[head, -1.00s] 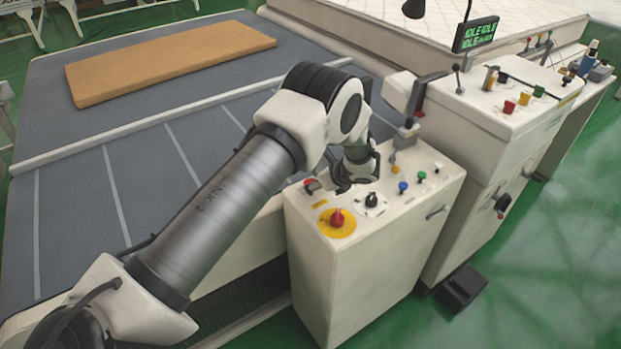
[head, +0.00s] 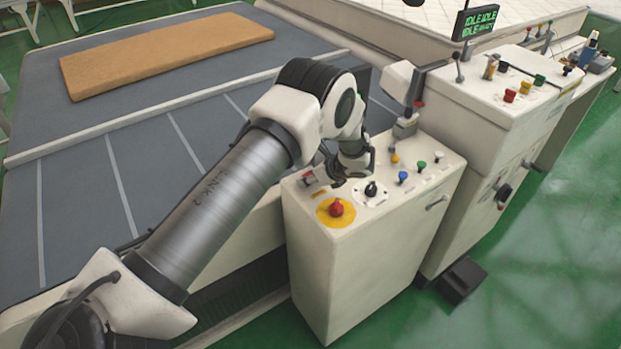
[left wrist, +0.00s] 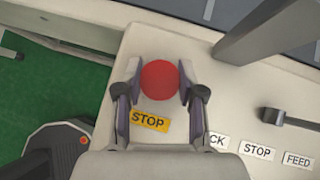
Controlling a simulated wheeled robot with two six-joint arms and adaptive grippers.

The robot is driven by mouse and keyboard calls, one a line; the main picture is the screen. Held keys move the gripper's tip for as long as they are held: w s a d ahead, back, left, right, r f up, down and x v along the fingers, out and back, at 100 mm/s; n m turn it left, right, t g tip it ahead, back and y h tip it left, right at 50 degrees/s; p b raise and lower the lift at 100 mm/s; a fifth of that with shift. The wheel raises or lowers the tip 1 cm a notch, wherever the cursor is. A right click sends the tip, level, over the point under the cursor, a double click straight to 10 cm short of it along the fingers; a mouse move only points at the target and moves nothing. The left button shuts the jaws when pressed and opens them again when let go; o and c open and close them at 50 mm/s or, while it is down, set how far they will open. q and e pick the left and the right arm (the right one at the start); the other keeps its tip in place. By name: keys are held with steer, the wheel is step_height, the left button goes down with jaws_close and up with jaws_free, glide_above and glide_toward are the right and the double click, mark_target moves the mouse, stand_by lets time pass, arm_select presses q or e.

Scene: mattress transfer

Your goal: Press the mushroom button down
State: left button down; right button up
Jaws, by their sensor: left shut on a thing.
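A red mushroom button (head: 336,208) on a yellow disc sits at the front left corner of the cream console (head: 375,270) in the head view. My left gripper (head: 352,175) hangs low over the console top, just behind that button in the picture. In the left wrist view my left gripper (left wrist: 160,85) is shut on a round red cap (left wrist: 160,78), one finger on each side. A yellow STOP label (left wrist: 150,120) lies beside the cap. No yellow disc shows around this cap, so I cannot tell whether it is the same button. My right gripper is out of view.
A black selector knob (head: 371,189) and several coloured buttons stand close to the gripper. A taller cabinet (head: 480,130) is to the right. A brown mattress (head: 165,52) lies on the grey conveyor (head: 75,190). A foot pedal (head: 461,280) is on the green floor.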

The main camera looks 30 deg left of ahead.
arm_select(q)
steer(key=c, duration=0.7)
jaws_free()
steer(key=shift+a, duration=0.3)
steer(key=v, duration=1.2)
steer(key=shift+a, duration=0.1)
